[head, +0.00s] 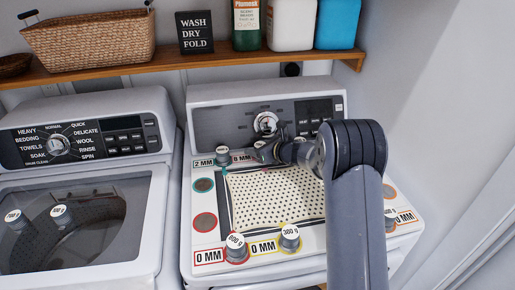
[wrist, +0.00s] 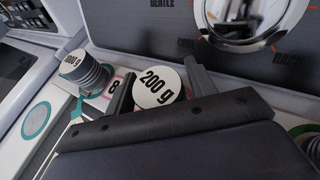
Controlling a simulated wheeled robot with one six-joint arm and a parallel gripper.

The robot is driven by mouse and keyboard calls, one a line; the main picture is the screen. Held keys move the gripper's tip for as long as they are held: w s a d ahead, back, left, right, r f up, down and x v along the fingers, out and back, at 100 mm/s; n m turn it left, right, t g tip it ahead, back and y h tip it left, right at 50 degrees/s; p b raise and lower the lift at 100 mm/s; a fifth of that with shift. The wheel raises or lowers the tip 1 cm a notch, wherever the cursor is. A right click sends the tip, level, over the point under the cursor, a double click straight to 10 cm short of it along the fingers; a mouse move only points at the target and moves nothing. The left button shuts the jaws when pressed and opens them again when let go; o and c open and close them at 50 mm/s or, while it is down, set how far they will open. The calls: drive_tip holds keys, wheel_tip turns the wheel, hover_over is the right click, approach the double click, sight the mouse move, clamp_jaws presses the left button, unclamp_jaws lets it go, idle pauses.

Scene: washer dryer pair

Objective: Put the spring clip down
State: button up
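No spring clip can be made out in either view. My gripper (head: 264,151) is low over the back of the right machine's top, below its dial. In the wrist view its two dark fingers (wrist: 160,92) stand on either side of a grey weight with a white cap marked 200 g (wrist: 157,88), close against it. The weight's lower part is hidden by the gripper, so I cannot tell whether it rests on the surface. A larger weight (wrist: 84,70) stands apart to the left; it also shows in the head view (head: 222,156).
A dotted white panel (head: 275,198) fills the middle of the machine top. Weights marked 800 g (head: 236,246) and 300 g (head: 290,238) stand along its front edge. Coloured round pads (head: 204,221) lie at the left. The control panel (head: 225,121) rises close behind my gripper.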

drive_tip(key=shift+o, duration=0.9)
drive_tip(key=shift+r, duration=0.15)
drive_tip(key=b+v, duration=0.1)
drive_tip(key=v, duration=1.1)
drive_tip(key=shift+b, duration=0.3)
drive_tip(key=shift+w, duration=0.1)
drive_tip(key=p+x, duration=0.2)
drive_tip(key=x, duration=0.9)
drive_tip(key=shift+w+a, duration=0.2)
drive_tip(key=shift+a, duration=0.1)
drive_tip(key=shift+w+a, duration=0.1)
drive_tip(key=shift+r, duration=0.7)
